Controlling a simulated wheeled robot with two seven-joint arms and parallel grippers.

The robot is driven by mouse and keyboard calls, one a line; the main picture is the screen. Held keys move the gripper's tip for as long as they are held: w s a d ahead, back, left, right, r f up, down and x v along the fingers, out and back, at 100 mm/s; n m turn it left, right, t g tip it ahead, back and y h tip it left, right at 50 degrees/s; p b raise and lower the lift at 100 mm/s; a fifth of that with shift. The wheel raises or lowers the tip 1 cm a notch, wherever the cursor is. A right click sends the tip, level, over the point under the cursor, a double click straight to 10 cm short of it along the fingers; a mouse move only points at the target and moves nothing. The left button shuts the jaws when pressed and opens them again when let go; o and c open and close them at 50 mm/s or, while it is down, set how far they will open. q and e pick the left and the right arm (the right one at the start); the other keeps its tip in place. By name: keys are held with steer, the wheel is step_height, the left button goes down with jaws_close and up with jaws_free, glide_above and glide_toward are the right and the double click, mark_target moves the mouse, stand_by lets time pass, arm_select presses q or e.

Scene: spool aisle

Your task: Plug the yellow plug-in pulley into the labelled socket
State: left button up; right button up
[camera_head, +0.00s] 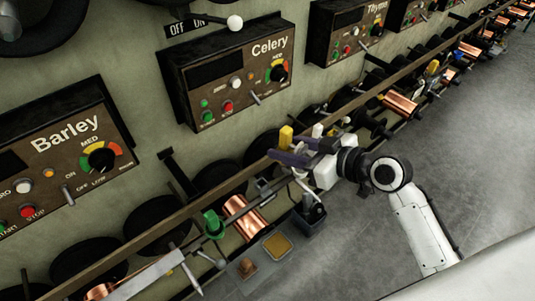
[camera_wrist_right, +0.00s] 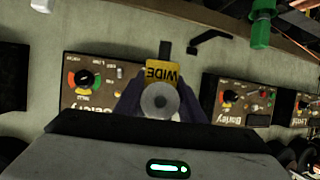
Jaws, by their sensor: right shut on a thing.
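My right gripper (camera_head: 283,157) has dark purple fingers and is shut on the yellow plug-in pulley (camera_head: 286,136), in front of the rail below the Celery panel. In the right wrist view the gripper (camera_wrist_right: 160,108) shows two fingers on either side of a round grey disc. The yellow part of the pulley (camera_wrist_right: 162,71) stands just beyond, with the word WIDE upside down. A dark upright piece shows behind it; I cannot tell whether it is a socket. The labelled socket cannot be made out clearly. My left gripper is not in view.
The Celery panel (camera_head: 228,75) and the Barley panel (camera_head: 67,160) are on the wall. A long rail (camera_head: 165,232) runs diagonally past black spools and a copper spool (camera_head: 245,217). A green piece (camera_head: 212,223) stands by the rail. Grey floor (camera_head: 480,140) at right is clear.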

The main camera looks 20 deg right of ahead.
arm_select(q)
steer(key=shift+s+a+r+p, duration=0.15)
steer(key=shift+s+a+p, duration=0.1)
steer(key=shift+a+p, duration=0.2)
arm_select(e)
steer(key=w+a+f+m+t+h, duration=0.1)
steer(key=w+a+f+m+h, duration=0.1)
steer(key=w+a+f, duration=0.2)
step_height(320, 180, down, 4)
steer(key=shift+w+a+r, duration=0.2)
steer(key=shift+w+a, duration=0.05)
steer(key=shift+w, duration=0.4)
